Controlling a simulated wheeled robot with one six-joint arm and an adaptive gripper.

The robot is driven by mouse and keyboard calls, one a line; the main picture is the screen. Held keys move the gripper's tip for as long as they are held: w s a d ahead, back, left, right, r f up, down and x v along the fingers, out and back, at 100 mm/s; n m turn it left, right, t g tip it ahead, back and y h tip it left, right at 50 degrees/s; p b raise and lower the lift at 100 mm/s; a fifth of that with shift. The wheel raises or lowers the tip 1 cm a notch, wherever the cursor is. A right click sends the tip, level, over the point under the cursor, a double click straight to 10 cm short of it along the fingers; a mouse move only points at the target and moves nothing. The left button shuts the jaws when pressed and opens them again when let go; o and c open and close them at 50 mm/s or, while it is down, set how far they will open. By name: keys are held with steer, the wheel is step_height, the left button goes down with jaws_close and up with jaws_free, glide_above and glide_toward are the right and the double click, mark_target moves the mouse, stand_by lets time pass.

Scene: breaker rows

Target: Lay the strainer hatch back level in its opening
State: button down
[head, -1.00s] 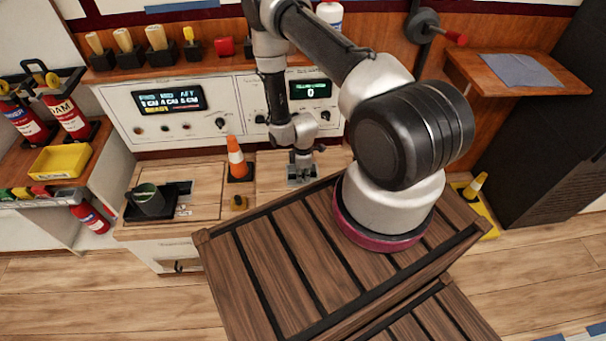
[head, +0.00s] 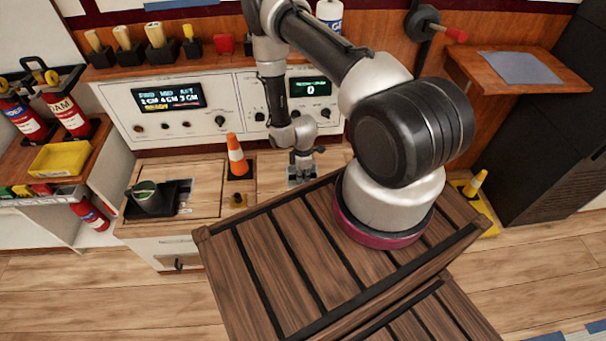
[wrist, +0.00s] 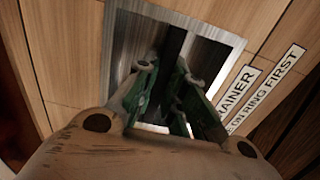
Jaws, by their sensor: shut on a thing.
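My gripper (wrist: 165,95) points down over a metal-framed opening in the wooden counter. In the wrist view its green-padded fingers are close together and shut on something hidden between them. The opening's bright steel rim (wrist: 212,26) surrounds the fingers. Inside the rim, brushed grey metal (wrist: 136,42) lies on either side of a dark strip; I cannot tell which part is the strainer hatch or how far it tilts. In the head view my gripper (head: 301,174) is small and sits at the grey opening (head: 292,184), beyond the slatted wooden top.
A label (wrist: 240,92), partly cut off, lies beside the opening. A black tray with a dark cup (head: 148,197) is farther left. The control panel (head: 220,105) rises behind.

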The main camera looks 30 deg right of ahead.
steer(key=shift+f, duration=0.6)
steer(key=shift+f, duration=0.75)
steer(key=c, duration=1.4)
jaws_free()
step_height(320, 180, up, 12)
